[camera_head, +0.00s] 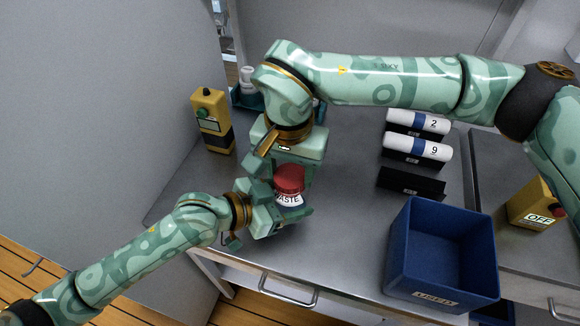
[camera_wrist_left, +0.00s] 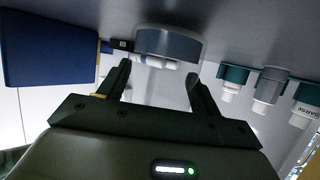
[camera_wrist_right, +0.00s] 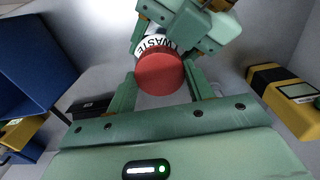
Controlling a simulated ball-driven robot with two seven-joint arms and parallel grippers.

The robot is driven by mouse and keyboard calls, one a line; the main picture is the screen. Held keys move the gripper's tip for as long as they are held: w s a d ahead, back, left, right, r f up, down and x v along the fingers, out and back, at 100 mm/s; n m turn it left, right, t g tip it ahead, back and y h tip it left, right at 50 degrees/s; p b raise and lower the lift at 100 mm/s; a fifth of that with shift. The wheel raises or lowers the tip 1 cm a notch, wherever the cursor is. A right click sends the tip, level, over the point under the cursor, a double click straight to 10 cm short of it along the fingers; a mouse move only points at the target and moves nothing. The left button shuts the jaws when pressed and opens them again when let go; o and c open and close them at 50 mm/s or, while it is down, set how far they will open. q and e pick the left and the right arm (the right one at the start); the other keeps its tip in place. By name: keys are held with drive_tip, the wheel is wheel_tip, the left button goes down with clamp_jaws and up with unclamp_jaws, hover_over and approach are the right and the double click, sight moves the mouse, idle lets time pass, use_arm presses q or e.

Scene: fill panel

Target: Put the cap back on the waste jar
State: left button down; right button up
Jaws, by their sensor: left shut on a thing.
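The waste jar (camera_head: 289,200) has a white label reading WASTE. My left gripper (camera_head: 268,212) is shut on it from the left in the head view. The red cap (camera_head: 289,178) is at the mouth end of the jar, and also shows in the right wrist view (camera_wrist_right: 160,74) with the jar's label (camera_wrist_right: 153,43) behind it. My right gripper (camera_wrist_right: 160,72) comes down from above with its fingers at either side of the cap. Whether they press on the cap is unclear, as is whether the cap is seated. In the left wrist view the fingers (camera_wrist_left: 158,85) stand apart.
A blue bin labelled USED (camera_head: 437,290) stands at front right. A yellow post with a green button (camera_head: 211,120) stands at back left. A yellow OFF box (camera_head: 535,205) is far right.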

drive_tip(key=m, duration=0.5)
drive_tip(key=shift+m, duration=0.4)
drive_tip(key=shift+c, duration=0.2)
drive_tip(key=m, duration=1)
drive_tip(key=o, duration=1.1)
drive_tip(key=shift+r, duration=2.25)
